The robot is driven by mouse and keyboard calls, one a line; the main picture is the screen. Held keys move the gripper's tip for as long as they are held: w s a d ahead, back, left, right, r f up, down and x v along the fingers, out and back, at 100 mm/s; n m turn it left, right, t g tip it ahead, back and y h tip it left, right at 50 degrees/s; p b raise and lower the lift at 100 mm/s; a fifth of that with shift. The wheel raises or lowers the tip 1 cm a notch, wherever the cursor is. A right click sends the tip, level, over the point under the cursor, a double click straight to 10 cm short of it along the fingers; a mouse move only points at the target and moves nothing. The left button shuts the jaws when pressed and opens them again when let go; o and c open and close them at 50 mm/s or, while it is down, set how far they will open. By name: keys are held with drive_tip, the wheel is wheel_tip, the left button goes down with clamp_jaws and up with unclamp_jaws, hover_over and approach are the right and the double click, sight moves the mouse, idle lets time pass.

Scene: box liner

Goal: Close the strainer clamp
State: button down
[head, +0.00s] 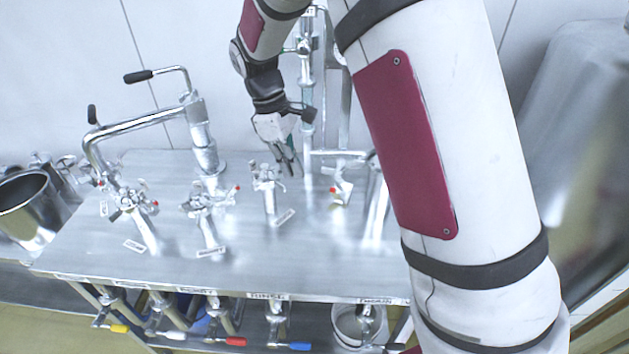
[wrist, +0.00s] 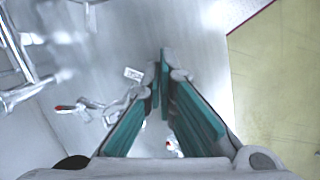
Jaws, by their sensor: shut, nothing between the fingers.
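My gripper (head: 291,166) is shut and empty, pointing down over the back middle of the metal table. Its teal-padded fingers also show in the wrist view (wrist: 165,78), tips close together. Several metal clamps sit on pipe stubs; I cannot tell for sure which is the strainer clamp. One clamp with a red-tipped handle (head: 340,190) is just right of my gripper. Another clamp (head: 267,178) is just left of and in front of it. In the wrist view a red-tipped clamp handle (wrist: 68,108) shows at left, apart from my fingers.
The steel table (head: 330,270) carries further clamps at left (head: 208,203) (head: 130,198) and a bent pipe with a black handle (head: 150,124). Vertical pipes (head: 306,90) rise behind my gripper. Coloured valve handles (head: 235,341) line the underside. A steel pot (head: 28,205) is at left.

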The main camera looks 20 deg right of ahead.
sight(336, 179)
drive_tip(key=s+d+f+p, duration=0.2)
drive_tip(key=s+d+f, duration=0.1)
drive_tip(key=d, duration=0.1)
drive_tip(key=shift+f, duration=0.25)
idle(0.4)
